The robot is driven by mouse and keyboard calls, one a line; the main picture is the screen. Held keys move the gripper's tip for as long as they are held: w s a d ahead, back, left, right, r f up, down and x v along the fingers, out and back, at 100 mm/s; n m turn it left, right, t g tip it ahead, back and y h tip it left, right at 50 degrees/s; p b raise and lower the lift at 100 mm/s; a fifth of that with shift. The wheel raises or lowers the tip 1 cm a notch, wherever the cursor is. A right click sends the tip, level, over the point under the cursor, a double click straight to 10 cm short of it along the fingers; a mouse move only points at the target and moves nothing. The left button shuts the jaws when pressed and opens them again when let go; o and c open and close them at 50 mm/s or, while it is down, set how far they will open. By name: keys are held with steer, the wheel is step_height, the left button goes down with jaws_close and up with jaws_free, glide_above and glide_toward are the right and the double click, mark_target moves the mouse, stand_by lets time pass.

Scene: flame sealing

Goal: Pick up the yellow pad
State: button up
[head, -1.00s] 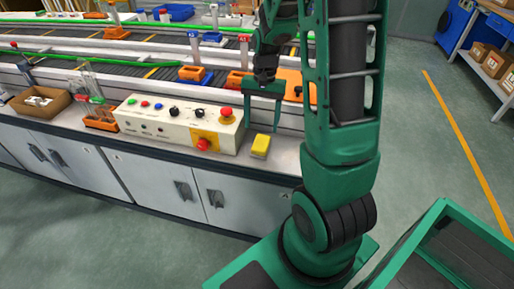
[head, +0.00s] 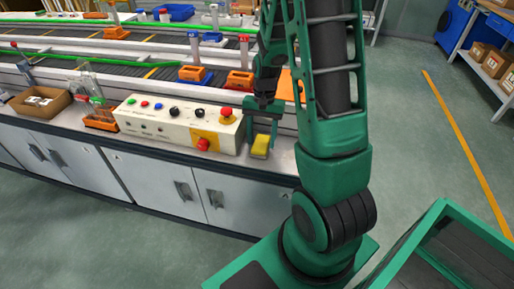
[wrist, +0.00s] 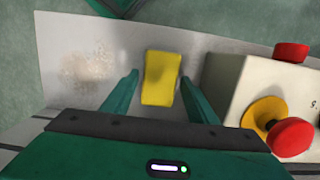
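The yellow pad (head: 261,146) lies on the light counter just right of the control box, near the counter's front edge. In the wrist view the pad (wrist: 161,78) sits between the tips of my gripper's two green fingers, with a gap on each side. My gripper (head: 261,130) is open and points down over the pad in the head view. The wrist view shows my gripper (wrist: 161,92) with its fingers spread wide and nothing held.
The control box (head: 180,122) with red knobs stands close left of the pad; its red button (wrist: 291,137) shows in the wrist view. A cardboard box (head: 40,102) stands at the counter's left. Conveyor rails run behind. Counter beside the pad, away from the control box, is clear.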

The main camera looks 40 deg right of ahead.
mark_target(261, 141)
steer(key=c, duration=0.7)
steer(key=shift+r, duration=0.15)
steer(key=shift+r, duration=0.6)
step_height(261, 141, up, 3)
steer(key=shift+w+f, duration=0.1)
steer(key=s+a+r, duration=0.4)
steer(key=s+a, duration=0.1)
steer(key=s+a+r, duration=0.2)
steer(key=s+a, duration=0.1)
steer(key=shift+s+a+r, duration=0.15)
steer(key=shift+a+r, duration=0.05)
steer(key=shift+r, duration=0.15)
